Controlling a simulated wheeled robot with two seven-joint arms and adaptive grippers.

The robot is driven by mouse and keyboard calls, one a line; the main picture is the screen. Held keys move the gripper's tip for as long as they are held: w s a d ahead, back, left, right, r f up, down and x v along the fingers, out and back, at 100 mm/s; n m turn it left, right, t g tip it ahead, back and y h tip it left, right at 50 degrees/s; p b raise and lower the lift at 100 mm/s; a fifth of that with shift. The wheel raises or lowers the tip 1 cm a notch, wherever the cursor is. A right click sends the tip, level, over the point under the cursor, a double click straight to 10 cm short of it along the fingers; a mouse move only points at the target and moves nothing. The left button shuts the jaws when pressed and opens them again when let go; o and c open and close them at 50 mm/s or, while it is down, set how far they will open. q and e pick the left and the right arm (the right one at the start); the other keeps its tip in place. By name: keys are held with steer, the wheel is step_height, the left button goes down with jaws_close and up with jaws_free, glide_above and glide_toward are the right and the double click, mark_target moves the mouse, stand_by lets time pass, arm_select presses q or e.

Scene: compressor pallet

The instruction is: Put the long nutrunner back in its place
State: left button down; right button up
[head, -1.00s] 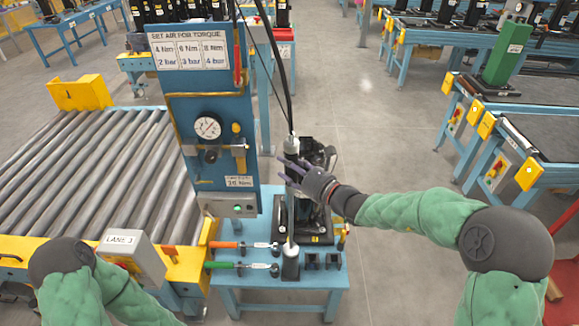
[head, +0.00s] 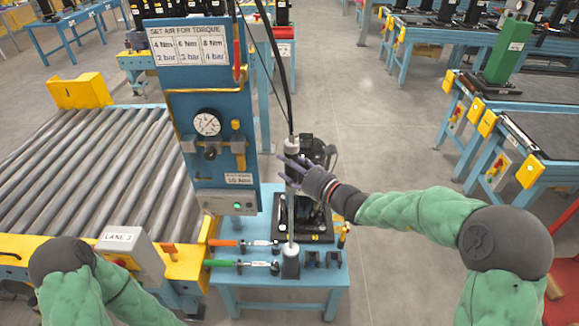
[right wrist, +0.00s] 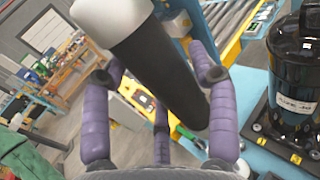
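The long nutrunner (head: 290,226) hangs upright from a black cable, in front of the blue panel's right side. Its slim silver shaft runs down to a black holder (head: 290,264) on the light-blue table, but whether it is fully seated is hard to tell. My right gripper (head: 293,170) is at the tool's upper body, with purple fingers spread. In the right wrist view, the nutrunner's dark body with a pale end (right wrist: 155,60) passes between the fingers, which stand apart and look open around it. My left gripper is out of view.
A black compressor (head: 309,205) stands close behind the gripper on the table. Orange- and green-handled tools (head: 240,265) lie left of the holder. The blue gauge panel (head: 206,95) and roller conveyor (head: 80,165) are left. Open floor (head: 400,130) lies right.

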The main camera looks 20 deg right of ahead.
steer(key=shift+o, duration=0.6)
steer(key=shift+s+a+f, duration=0.1)
steer(key=shift+f, duration=0.2)
steer(key=shift+s+d+r, duration=0.1)
steer(key=shift+s+d, duration=0.2)
steer(key=v, duration=1.1)
steer(key=shift+r, duration=0.1)
